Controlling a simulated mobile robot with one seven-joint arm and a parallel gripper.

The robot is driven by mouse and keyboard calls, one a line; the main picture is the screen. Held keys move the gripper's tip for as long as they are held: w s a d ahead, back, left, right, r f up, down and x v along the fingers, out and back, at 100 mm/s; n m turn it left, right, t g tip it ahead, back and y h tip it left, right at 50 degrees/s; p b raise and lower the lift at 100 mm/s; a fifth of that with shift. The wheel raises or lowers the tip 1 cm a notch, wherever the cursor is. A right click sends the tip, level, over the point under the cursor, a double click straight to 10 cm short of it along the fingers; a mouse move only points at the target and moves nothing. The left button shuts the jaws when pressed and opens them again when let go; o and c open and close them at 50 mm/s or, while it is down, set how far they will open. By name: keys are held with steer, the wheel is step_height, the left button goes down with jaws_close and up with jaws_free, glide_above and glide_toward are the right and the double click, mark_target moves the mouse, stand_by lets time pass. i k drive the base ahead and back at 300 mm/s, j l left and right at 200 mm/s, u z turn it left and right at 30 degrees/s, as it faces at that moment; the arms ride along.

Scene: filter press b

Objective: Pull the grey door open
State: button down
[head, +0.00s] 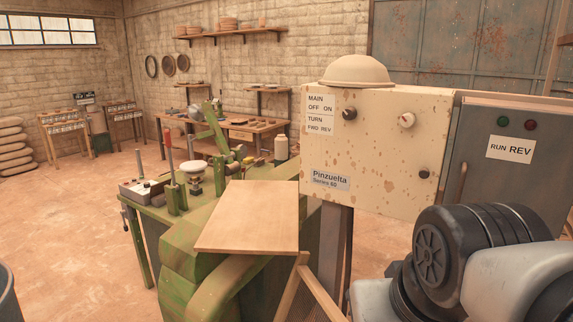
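The grey door (486,185) is a flat dark grey panel at the right of the head view, beside the cream control box. It bears a white "RUN REV" label (511,149), a green and a red button above it, and a slim upright handle (463,182) near its left edge. I see no clear gap at its left edge, and it looks shut. My arm's black and pale grey links cover its lower right part. My gripper is not in view, so its place relative to the handle cannot be told.
The rust-spotted cream control box (372,150) with knobs and a helmet (356,70) on top adjoins the door. A wooden board (250,215) and a green machine (190,250) stand left of it. A workbench (240,135) is behind. Open floor lies at left.

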mark_target(500, 154)
steer(key=k+l+z, duration=0.1)
steer(key=z, duration=0.65)
